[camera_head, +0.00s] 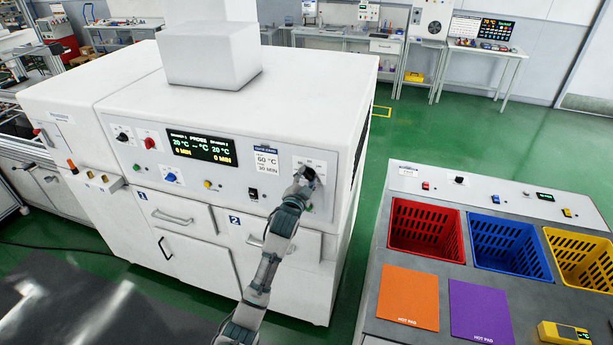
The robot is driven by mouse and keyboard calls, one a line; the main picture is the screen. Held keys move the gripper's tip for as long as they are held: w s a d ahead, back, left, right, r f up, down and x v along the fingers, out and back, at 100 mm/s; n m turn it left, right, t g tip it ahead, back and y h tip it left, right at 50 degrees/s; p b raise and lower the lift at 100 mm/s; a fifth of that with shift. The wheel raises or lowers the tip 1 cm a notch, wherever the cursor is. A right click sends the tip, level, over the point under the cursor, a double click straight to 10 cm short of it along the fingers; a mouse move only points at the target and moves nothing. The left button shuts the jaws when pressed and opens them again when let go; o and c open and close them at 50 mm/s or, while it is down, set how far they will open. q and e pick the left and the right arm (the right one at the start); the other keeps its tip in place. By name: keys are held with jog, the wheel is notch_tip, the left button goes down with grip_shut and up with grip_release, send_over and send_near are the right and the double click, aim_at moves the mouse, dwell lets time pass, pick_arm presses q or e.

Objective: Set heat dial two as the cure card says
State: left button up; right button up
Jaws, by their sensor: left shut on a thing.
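My left gripper (306,178) reaches up from the bottom of the view to the right end of the white oven's front panel. It is shut on heat dial two (310,171), which it mostly hides, so the dial's pointer cannot be read. The cure card (266,161) is just left of the gripper and reads 60 °C and 30 MIN. The dark display (202,147) further left shows 20 °C on both sides and 0 MIN on both sides. My right gripper is not in view.
The panel also has a black dial (122,136), a red knob (149,143), a blue knob (171,177) and a black switch (253,194). Doors marked 1 and 2 are below. At right, a bench holds red (427,200), blue (509,220) and yellow baskets. Green floor lies between.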

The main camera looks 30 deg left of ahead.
pick_arm(q)
jog(key=shift+f, duration=0.1)
dwell(0.3)
jog(key=o, duration=1.1)
jog(key=shift+o, duration=0.2)
jog(key=shift+d, duration=0.1)
jog(key=v, duration=1.1)
jog(key=shift+s, duration=0.4)
jog(key=shift+d, duration=0.15)
